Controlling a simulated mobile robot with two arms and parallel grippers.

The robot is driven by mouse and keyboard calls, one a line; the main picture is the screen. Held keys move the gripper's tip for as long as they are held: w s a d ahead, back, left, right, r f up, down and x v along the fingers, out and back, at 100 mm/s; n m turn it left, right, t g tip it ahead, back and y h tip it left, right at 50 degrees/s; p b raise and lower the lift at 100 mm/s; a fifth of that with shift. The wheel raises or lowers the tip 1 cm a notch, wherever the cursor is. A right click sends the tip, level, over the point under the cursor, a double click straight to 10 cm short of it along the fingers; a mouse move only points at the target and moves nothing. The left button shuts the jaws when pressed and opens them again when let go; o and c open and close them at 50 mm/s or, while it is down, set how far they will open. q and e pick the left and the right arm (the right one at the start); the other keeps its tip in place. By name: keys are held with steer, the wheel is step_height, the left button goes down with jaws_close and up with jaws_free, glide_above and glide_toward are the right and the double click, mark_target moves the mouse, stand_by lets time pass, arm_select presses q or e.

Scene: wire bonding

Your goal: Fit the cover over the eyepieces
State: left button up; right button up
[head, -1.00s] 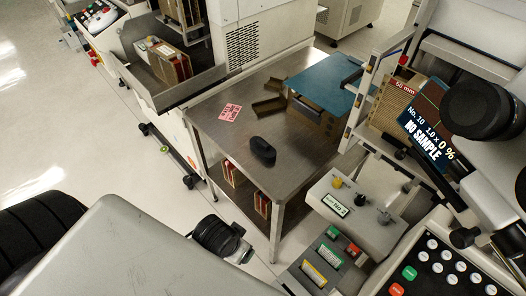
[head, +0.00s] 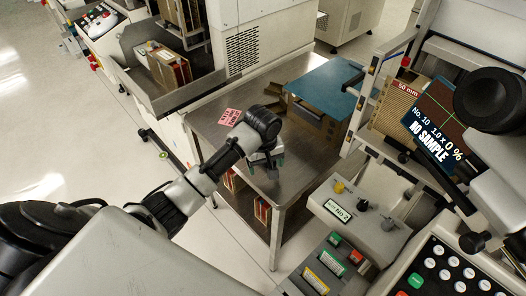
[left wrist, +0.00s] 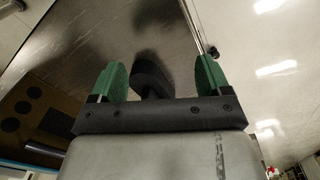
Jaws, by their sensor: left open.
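The cover is a dark, rounded piece on the steel table (head: 212,128); in the left wrist view the cover (left wrist: 148,74) shows between the two green fingers, apart from both. In the head view my left gripper (head: 267,166) is over the place where the cover lies and hides it. The left gripper (left wrist: 160,64) is open, with its fingers on either side of the cover. The black eyepieces (head: 490,102) of the microscope are at the right edge of the head view, far from the gripper. My right gripper is not in view.
A pink sign (head: 230,117) lies on the table beside my left arm. A blue panel (head: 326,84) and brown trays stand at the table's back right. A control box (head: 350,215) and a button panel (head: 450,262) stand at the front right.

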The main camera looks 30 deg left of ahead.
arm_select(q)
steer(key=w+a+r+n, duration=0.1)
steer(key=w+r, duration=0.1)
steer(key=w+a+r+n, duration=0.3)
steer(key=w+r, duration=0.1)
steer(key=shift+a+r+n+g, duration=0.2)
steer(key=shift+a+n+g, duration=0.05)
steer(key=shift+n+g, duration=0.05)
step_height(320, 180, down, 4)
steer(key=shift+w+f+b, duration=0.15)
steer(key=shift+f+b, duration=0.1)
steer(key=shift+b, duration=0.05)
steer(key=f, duration=0.5)
steer(key=shift+w+d+f+b, duration=0.1)
steer(key=shift+w+f+b, duration=0.1)
steer(key=shift+f+b, duration=0.2)
steer(key=c, duration=1)
steer(key=shift+r, duration=0.15)
